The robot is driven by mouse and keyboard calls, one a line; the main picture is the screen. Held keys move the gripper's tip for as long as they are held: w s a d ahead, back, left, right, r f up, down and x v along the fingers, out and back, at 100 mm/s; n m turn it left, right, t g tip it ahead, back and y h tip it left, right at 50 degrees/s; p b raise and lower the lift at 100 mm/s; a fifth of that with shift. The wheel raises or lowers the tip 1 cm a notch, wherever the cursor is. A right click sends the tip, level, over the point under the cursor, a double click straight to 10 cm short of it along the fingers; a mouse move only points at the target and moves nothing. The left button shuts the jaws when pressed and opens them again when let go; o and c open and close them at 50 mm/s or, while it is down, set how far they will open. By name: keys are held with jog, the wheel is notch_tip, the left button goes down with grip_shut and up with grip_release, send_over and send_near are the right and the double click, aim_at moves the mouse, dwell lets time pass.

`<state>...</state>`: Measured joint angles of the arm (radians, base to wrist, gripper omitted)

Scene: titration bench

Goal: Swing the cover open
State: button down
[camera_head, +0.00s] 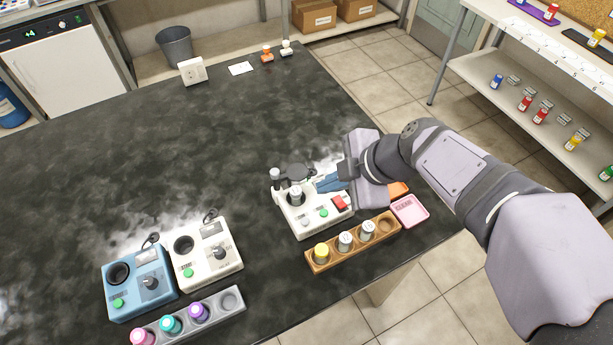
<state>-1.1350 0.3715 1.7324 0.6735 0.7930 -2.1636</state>
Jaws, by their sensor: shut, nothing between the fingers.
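A white device (310,226) stands on the dark bench, with a green button and a red switch on its front part. Its dark round cover (292,170) is at the back, behind a dark ring-shaped opening, and looks swung off it. A grey-topped cylinder (296,194) stands in or over that opening. My gripper (321,185) reaches in from the right, low over the device's back right part. Its blue fingers are together and empty, just right of the cylinder. Whether the fingertips touch the device cannot be told.
A wooden rack (336,257) with several vials stands in front of the device. A pink tray (410,211) and an orange item (398,189) lie right of it. A blue device (138,286) and a second white device (205,259) stand at left. The bench behind is mostly clear.

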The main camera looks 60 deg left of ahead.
aim_at(307, 180)
jog(key=p+x, duration=0.2)
jog(key=x, duration=0.4)
jog(key=shift+s+f, duration=0.1)
jog(key=shift+s, duration=0.05)
jog(key=shift+a+f+p, duration=0.15)
jog(key=shift+a+p, duration=0.3)
jog(key=shift+a, duration=0.05)
jog(key=shift+a+f+p, duration=0.15)
jog(key=shift+a+p, duration=0.25)
jog(key=shift+a, duration=0.05)
jog(key=shift+w+a+f+p, duration=0.2)
jog(key=shift+a+p, duration=0.2)
jog(key=shift+a, duration=0.2)
jog(key=shift+w+a+f+p, duration=0.15)
jog(key=shift+a+f+p, duration=0.15)
jog(key=shift+a, duration=0.25)
jog(key=shift+w+a+f+b, duration=0.1)
jog(key=shift+b, duration=0.45)
